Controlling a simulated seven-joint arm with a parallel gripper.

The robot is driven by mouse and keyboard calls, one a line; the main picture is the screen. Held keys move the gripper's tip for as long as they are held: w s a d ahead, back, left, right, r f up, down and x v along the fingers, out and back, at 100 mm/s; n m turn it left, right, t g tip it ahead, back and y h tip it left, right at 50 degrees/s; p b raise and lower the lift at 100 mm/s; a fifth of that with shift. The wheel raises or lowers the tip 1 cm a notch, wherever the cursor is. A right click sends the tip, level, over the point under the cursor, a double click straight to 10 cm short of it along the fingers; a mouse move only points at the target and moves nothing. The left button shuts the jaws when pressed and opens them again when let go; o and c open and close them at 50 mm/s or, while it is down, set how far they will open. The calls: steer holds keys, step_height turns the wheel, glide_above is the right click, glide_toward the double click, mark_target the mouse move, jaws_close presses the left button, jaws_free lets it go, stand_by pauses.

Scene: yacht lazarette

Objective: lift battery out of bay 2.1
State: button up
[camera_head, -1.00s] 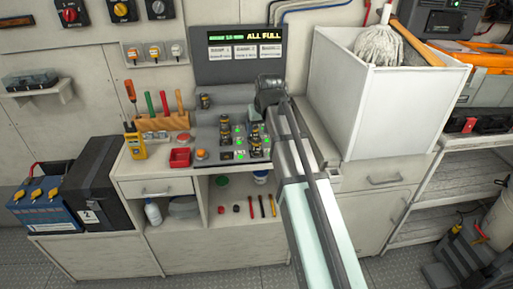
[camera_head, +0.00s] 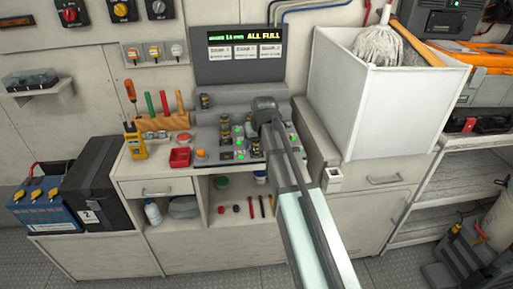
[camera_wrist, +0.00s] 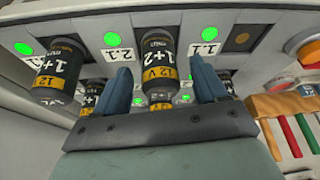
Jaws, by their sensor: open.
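A black cylindrical battery with a gold band (camera_wrist: 158,65), marked 1+2 and 12 V, stands between my two blue fingers in the wrist view. My gripper (camera_wrist: 163,86) is open around it, with a gap visible beside the battery. A label 2.1 (camera_wrist: 120,55) is left of this battery and a label 1.1 (camera_wrist: 208,48) is right of it, each near a green light. In the head view, my gripper (camera_head: 264,118) is over the right side of the battery panel; its fingertips are hidden there.
Another battery (camera_wrist: 60,70) stands left of my fingers, and smaller ones show behind them. A white bin (camera_head: 370,95) stands to the right.

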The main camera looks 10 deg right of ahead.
steer(key=shift+x, duration=0.75)
steer(key=shift+c, duration=0.3)
steer(key=c, duration=1.2)
steer(key=shift+r, duration=0.1)
